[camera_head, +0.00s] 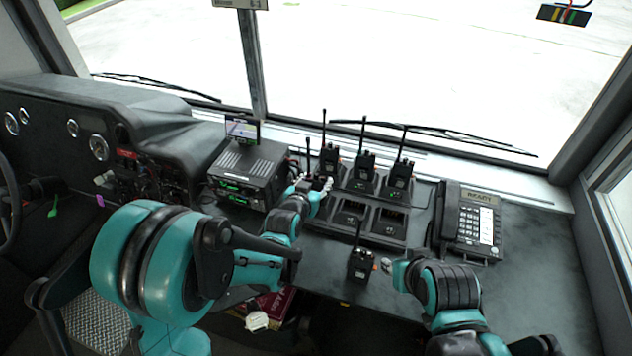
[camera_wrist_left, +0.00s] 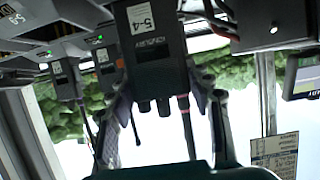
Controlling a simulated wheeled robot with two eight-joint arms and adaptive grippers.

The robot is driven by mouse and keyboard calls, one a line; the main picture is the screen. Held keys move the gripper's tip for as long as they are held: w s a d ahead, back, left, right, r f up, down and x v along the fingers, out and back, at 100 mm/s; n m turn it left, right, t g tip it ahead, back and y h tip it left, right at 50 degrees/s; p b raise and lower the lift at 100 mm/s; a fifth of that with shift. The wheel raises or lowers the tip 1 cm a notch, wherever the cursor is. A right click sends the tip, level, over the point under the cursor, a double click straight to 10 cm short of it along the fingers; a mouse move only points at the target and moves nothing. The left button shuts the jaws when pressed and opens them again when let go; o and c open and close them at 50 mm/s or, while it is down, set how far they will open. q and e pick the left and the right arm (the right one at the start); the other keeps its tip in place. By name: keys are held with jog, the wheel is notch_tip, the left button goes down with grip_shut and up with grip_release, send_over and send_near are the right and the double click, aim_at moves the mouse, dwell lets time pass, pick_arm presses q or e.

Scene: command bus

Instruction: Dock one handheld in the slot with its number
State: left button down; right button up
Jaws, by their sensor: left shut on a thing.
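My left gripper (camera_head: 316,186) is shut on a black handheld at the left end of the charger (camera_head: 410,236). The held handheld (camera_wrist_left: 152,48) fills the middle of the left wrist view, upside down there, with a white number label that seems to read 5-4. In the head view the gripper mostly hides it; whether its base is in a slot I cannot tell. Three handhelds stand in the back row: left (camera_head: 330,157), middle (camera_head: 364,167) and right (camera_head: 400,176). Front slots (camera_head: 350,213) and (camera_head: 389,222) look empty. My right gripper (camera_head: 388,266) is partly hidden; its jaws are unclear.
Another handheld (camera_head: 360,264) stands upright on the dash in front of the charger, close to my right gripper. A desk phone (camera_head: 470,222) is right of the charger. A radio unit with a small screen (camera_head: 250,170) is left of it. The dash at far right is clear.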

pick_arm(q)
jog(key=shift+f, duration=0.1)
jog(key=c, duration=0.6)
grip_release()
jog(key=v, duration=1.2)
jog(key=shift+a, duration=0.15)
jog(key=s+a+n+g+y, duration=0.3)
jog(key=s+a+g, duration=0.3)
jog(key=s+a, duration=0.8)
jog(key=s+y, duration=0.1)
jog(key=s, duration=0.2)
jog(key=shift+s+n, duration=0.3)
jog(key=shift+s, duration=0.1)
